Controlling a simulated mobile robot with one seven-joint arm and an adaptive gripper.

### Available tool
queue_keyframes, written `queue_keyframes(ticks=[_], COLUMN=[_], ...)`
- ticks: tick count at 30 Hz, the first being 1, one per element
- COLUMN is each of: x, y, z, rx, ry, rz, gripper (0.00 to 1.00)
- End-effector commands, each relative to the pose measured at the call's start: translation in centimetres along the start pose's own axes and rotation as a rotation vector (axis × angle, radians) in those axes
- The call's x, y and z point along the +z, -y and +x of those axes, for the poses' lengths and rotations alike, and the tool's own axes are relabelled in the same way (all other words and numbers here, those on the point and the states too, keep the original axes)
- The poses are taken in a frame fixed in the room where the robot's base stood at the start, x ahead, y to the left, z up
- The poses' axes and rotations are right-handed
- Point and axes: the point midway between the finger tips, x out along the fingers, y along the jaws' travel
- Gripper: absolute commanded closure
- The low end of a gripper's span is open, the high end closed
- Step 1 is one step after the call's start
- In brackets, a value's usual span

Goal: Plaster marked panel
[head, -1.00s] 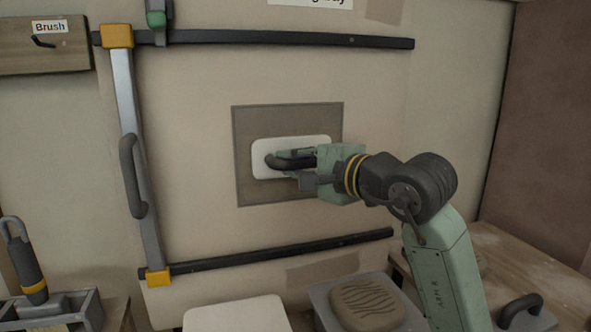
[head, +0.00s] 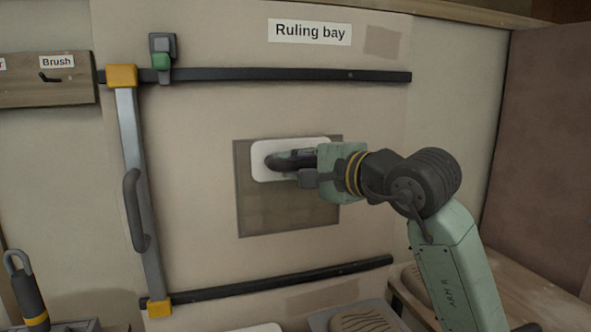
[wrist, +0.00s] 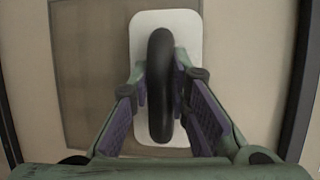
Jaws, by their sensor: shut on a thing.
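The marked panel (head: 275,211) is a grey-brown square on the pale wall, with a darker border. It also shows in the wrist view (wrist: 95,50). A white rectangular float (head: 259,172) with a black loop handle (wrist: 160,95) lies flat over the panel's upper part, its top edge near the panel's top edge. I cannot tell if its face touches the surface. My gripper (head: 299,167) is shut on the handle, with a purple-padded finger on each side in the wrist view. The float and gripper hide the panel's upper middle and part of its right edge.
Dark rails run above (head: 300,75) and below (head: 290,281) the panel. A grey upright bar (head: 133,150) with yellow end blocks and a handle joins them at left. A green-grey clamp (head: 162,58) sits on the upper rail. A patterned sponge-like block (head: 365,320) lies below.

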Motion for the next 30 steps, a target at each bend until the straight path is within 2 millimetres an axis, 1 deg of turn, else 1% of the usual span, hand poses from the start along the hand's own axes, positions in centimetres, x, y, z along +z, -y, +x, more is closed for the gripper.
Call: queue_keyframes(ticks=[1, 6, 9, 11, 16, 27, 30], x=[0.0, 0.0, 0.0, 0.0, -0.1, -0.2, -0.2], y=[0.9, 2.4, 3.1, 3.2, 2.4, -1.2, -1.7], z=[-0.1, -0.1, -0.1, -0.1, 0.0, 0.4, 0.4], rx=[-0.001, -0.001, -0.001, -0.001, -0.001, 0.004, 0.003], ry=[-0.002, -0.001, -0.002, -0.002, -0.002, -0.002, -0.002], rz=[-0.001, 0.000, 0.000, 0.001, 0.002, 0.001, 0.001], gripper=[1.00, 1.00, 1.00, 1.00, 1.00, 1.00, 1.00])
